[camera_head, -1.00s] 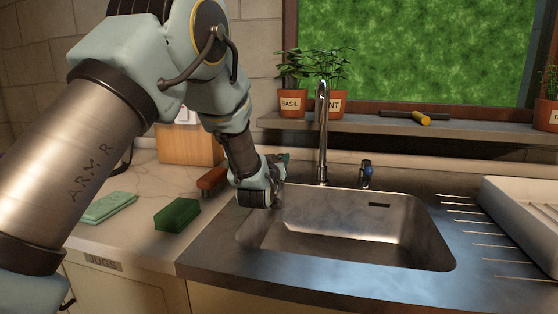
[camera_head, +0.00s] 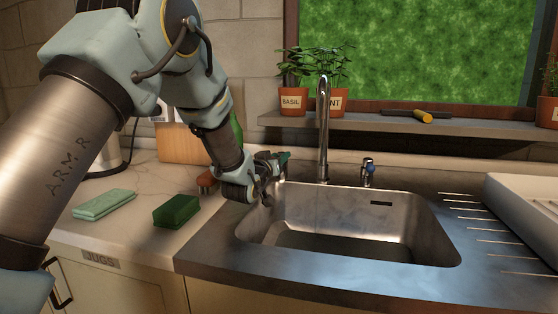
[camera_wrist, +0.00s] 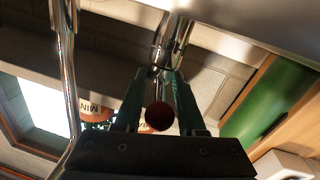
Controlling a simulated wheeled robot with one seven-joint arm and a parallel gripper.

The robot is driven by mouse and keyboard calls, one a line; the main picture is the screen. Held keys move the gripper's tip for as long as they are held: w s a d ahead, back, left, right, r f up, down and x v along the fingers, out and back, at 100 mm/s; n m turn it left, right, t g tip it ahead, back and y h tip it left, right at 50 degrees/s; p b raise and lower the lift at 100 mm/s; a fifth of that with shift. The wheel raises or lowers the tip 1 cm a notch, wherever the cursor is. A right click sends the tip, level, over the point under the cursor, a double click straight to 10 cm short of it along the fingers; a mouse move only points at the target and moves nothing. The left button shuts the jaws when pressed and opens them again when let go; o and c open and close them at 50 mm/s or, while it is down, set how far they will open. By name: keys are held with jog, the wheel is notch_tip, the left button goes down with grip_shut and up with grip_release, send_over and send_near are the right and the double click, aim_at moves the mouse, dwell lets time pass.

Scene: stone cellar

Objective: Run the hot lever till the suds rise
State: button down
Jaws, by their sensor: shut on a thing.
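The steel sink (camera_head: 420,225) has a tall curved tap (camera_head: 323,130) behind it. A blue-capped lever (camera_head: 367,172) stands right of the tap. My gripper (camera_head: 281,160) is at the sink's back left corner, left of the tap. In the wrist view my gripper (camera_wrist: 157,78) has its green fingers closed around a metal lever with a round red knob (camera_wrist: 159,116), the hot lever. The lever is hidden in the head view. No suds show in the basin, and I cannot tell whether water lies on its grey floor.
A green sponge (camera_head: 177,210), a folded cloth (camera_head: 104,204) and a red-brown brush (camera_head: 207,182) lie on the left counter. A wooden box (camera_head: 182,145) stands behind. Potted herbs (camera_head: 292,101) stand on the sill shelf.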

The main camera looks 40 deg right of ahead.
jog(key=c, duration=0.6)
grip_release()
jog(key=shift+c, duration=0.2)
jog(key=b+v, duration=0.1)
jog(key=v, duration=0.6)
jog(key=shift+a+b, duration=0.2)
jog(key=shift+b, duration=0.15)
jog(key=shift+s, duration=0.1)
